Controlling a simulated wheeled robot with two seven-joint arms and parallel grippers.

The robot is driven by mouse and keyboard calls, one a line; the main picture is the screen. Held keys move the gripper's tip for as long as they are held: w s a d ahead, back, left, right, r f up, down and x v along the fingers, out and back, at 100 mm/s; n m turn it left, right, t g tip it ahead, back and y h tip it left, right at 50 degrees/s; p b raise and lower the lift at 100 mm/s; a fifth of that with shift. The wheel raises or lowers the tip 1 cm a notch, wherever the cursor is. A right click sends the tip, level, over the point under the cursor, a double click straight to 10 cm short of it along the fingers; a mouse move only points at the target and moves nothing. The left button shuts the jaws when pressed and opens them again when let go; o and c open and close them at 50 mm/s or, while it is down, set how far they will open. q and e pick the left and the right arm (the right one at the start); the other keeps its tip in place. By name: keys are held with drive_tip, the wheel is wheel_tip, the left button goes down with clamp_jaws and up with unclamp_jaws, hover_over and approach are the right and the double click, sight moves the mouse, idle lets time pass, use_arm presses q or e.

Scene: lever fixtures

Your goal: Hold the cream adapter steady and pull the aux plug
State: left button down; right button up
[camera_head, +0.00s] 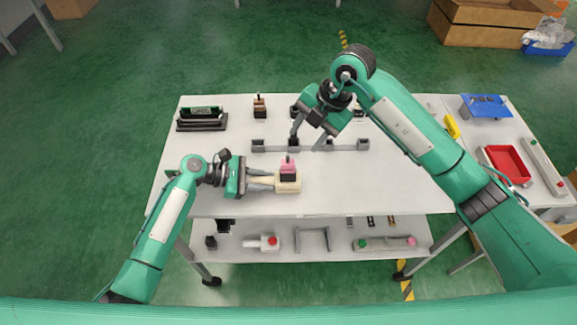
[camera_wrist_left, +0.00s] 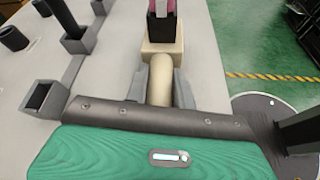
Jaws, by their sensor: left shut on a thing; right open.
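The cream adapter (camera_head: 291,187) is a square block with a round handle, near the front middle of the table. In the left wrist view its block (camera_wrist_left: 162,48) and handle (camera_wrist_left: 160,82) show. The aux plug (camera_head: 288,167), pink above and black below, stands upright in the block; its lower part also shows in the left wrist view (camera_wrist_left: 162,26). My left gripper (camera_head: 270,183) is shut on the adapter's handle from the left. My right gripper (camera_head: 309,141) is open and empty, behind and right of the plug and apart from it, over the socket rail.
A grey rail of square sockets (camera_head: 258,146) runs behind the adapter. A black holder (camera_head: 202,120) stands at the back left. A red tray (camera_head: 508,163) and blue bin (camera_head: 486,107) are on the right. The table right of the adapter (camera_head: 370,185) is clear.

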sight(290, 161)
drive_tip(key=shift+a+f+m, duration=0.75)
drive_tip(key=shift+f+m, duration=1.05)
drive_tip(key=shift+f, duration=0.05)
drive_tip(key=shift+a+f+m, duration=0.75)
drive_tip(key=shift+f+m, duration=1.05)
drive_tip(key=shift+f, duration=0.05)
drive_tip(key=shift+a+f+m, duration=0.75)
drive_tip(key=shift+f+m, duration=1.05)
drive_tip(key=shift+f, duration=0.05)
drive_tip(key=shift+c, duration=0.5)
drive_tip(key=c, duration=0.7)
drive_tip(key=o, duration=0.8)
